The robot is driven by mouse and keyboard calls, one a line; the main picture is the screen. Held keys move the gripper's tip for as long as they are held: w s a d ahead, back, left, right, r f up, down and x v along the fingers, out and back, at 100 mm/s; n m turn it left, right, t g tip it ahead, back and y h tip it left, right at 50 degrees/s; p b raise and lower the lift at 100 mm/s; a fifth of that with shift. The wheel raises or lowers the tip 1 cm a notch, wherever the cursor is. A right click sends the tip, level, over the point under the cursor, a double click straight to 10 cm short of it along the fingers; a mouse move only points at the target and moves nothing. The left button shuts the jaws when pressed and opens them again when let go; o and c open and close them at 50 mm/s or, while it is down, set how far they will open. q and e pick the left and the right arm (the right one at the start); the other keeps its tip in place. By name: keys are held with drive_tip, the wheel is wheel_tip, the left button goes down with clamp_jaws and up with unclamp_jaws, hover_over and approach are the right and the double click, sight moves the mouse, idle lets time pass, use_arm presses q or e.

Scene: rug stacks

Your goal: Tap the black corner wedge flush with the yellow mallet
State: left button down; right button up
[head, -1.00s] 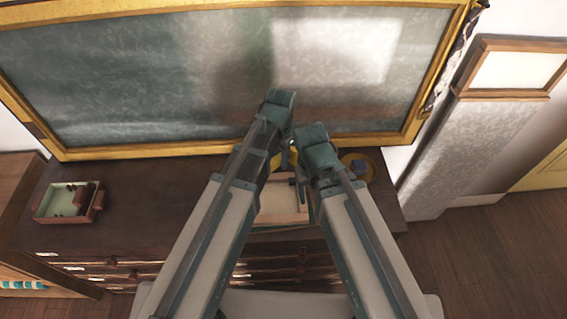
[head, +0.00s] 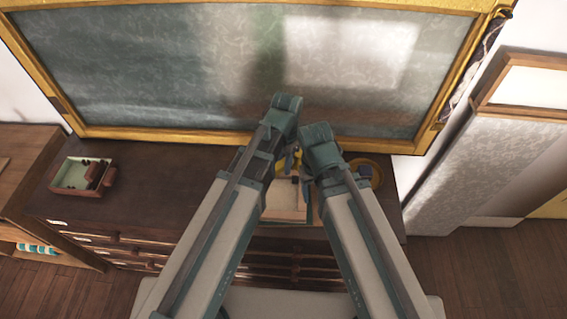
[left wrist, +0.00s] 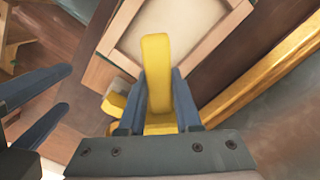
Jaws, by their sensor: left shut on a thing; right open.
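My left gripper (left wrist: 158,75) is shut on the yellow mallet (left wrist: 155,50), which stands between its dark fingers over a wooden frame with a pale panel (left wrist: 178,22). A smaller yellow piece (left wrist: 113,103) shows beside it near the frame's corner; I cannot tell if it belongs to the mallet. My right gripper (left wrist: 68,88) is open and empty to the left in the left wrist view, with its two fingers apart. In the head view the wooden frame (head: 286,212) lies between my arms, whose ends largely hide the grippers and mallet. I cannot make out the black corner wedge clearly.
The frame lies on a dark wooden dresser (head: 150,205). A large gold-framed board (head: 190,75) stands behind it. A small open box (head: 75,178) with dark items sits at the left. A yellow ring (head: 376,170) lies to the right of my arms. The dresser's left part is mostly clear.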

use_arm(q)
drive_tip(key=shift+f+b, duration=2.45)
drive_tip(key=shift+f, duration=0.25)
use_arm(e)
drive_tip(key=shift+f, duration=2.65)
use_arm(q)
drive_tip(key=shift+f+b, duration=0.35)
drive_tip(key=shift+b, duration=0.05)
use_arm(e)
drive_tip(key=shift+f, duration=0.4)
use_arm(q)
wheel_tip(320, 180, down, 3)
drive_tip(key=b, duration=0.2)
drive_tip(key=shift+r+b, duration=0.1)
drive_tip(key=shift+b, duration=0.3)
use_arm(e)
wheel_tip(320, 180, down, 3)
drive_tip(key=shift+r, duration=0.1)
use_arm(q)
wheel_tip(320, 180, up, 4)
drive_tip(key=p, duration=0.4)
use_arm(e)
wheel_tip(320, 180, up, 4)
drive_tip(key=shift+r, duration=0.1)
use_arm(q)
drive_tip(key=shift+f+b, duration=0.8)
use_arm(e)
drive_tip(key=shift+f, duration=0.9)
